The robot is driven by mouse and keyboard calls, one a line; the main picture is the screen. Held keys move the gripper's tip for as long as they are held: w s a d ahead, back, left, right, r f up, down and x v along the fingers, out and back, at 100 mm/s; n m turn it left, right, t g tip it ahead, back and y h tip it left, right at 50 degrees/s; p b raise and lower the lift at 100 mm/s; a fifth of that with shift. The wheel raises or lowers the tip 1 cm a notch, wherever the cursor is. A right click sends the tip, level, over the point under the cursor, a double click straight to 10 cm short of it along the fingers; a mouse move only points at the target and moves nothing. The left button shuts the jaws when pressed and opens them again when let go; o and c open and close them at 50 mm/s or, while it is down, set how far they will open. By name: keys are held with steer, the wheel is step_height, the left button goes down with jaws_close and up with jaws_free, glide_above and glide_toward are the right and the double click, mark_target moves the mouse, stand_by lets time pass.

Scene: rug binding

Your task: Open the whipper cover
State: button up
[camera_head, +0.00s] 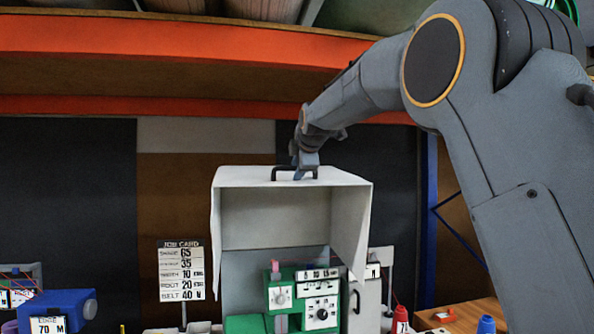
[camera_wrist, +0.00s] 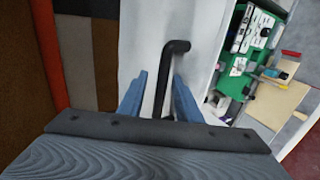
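The whipper cover (camera_head: 285,178) is a white box-like hood. It stands raised, its front open toward me, with the green whipper machine (camera_head: 322,301) showing beneath and inside it. Its black bar handle (camera_head: 276,174) is on the top face near the front edge; it also shows in the wrist view (camera_wrist: 165,72). My gripper (camera_head: 298,174) is at this handle from above. In the wrist view its two blue fingers (camera_wrist: 161,92) stand on either side of the bar, with a white gap visible on the left side. The fingers look open around the handle, not clamped.
A job card (camera_head: 181,270) stands on a post left of the cover. A blue device (camera_head: 57,309) is at the far left. A red bottle (camera_head: 400,320) and a blue one (camera_head: 486,324) stand at the right. An orange shelf beam (camera_head: 150,42) runs overhead.

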steer(key=shift+a+f, duration=0.15)
steer(key=shift+a, duration=0.15)
steer(key=shift+s, duration=0.15)
steer(key=shift+s, duration=0.2)
steer(key=b+v, duration=0.3)
steer(key=v, duration=0.4)
steer(key=shift+r, duration=0.25)
steer(key=shift+s+d, duration=0.1)
steer(key=shift+d, duration=0.05)
